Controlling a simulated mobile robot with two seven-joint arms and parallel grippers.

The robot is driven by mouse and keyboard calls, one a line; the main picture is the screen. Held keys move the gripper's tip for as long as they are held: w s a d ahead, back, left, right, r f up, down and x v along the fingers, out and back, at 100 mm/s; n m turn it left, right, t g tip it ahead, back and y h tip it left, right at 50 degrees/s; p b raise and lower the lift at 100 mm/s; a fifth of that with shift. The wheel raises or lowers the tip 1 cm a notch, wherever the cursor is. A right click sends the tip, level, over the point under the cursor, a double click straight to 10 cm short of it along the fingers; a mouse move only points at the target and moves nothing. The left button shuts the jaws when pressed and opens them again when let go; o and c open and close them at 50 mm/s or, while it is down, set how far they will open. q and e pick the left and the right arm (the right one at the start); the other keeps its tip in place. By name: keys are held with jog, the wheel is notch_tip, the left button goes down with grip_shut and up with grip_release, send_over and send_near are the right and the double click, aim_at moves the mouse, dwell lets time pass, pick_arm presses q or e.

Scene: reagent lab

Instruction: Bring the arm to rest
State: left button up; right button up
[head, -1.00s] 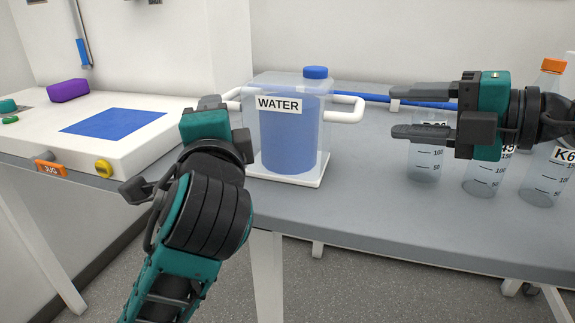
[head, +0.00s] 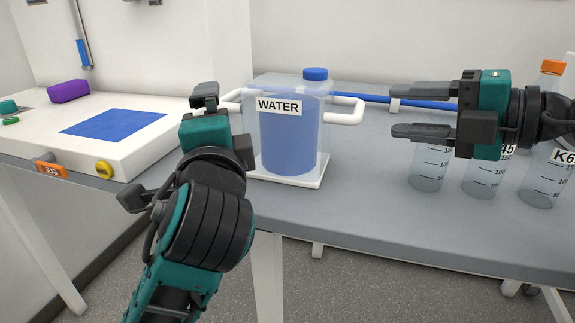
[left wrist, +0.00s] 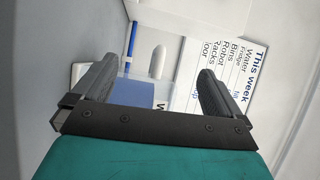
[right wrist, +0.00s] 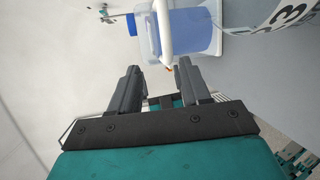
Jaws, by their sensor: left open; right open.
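My left gripper (head: 204,97) stands in front of the bench, left of the clear water container (head: 288,130) labelled WATER. Its fingers also show in the left wrist view (left wrist: 155,92), apart and with nothing between them. My right gripper (head: 425,112) points left above the bench, right of the container and over the clear bottles. In the right wrist view its fingers (right wrist: 156,85) are apart and empty. The container holds blue liquid, has a blue cap and white handles, and stands upright on the bench. Neither gripper holds anything.
Several graduated bottles (head: 484,178) stand at the right, partly hidden by my right gripper. A white station with a blue pad (head: 113,123) and a purple object (head: 68,91) is at the left. A blue rod (head: 365,97) lies at the back. The bench front (head: 390,220) is clear.

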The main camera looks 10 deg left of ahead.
pick_arm(q)
jog(key=p+v, duration=0.7)
jog(key=p, duration=0.1)
pick_arm(e)
notch_tip(320, 180, up, 8)
dwell(1.0)
jog(key=shift+o, duration=0.4)
jog(key=o, duration=0.9)
pick_arm(q)
jog(key=shift+r, duration=0.1)
pick_arm(e)
jog(key=shift+v, duration=4)
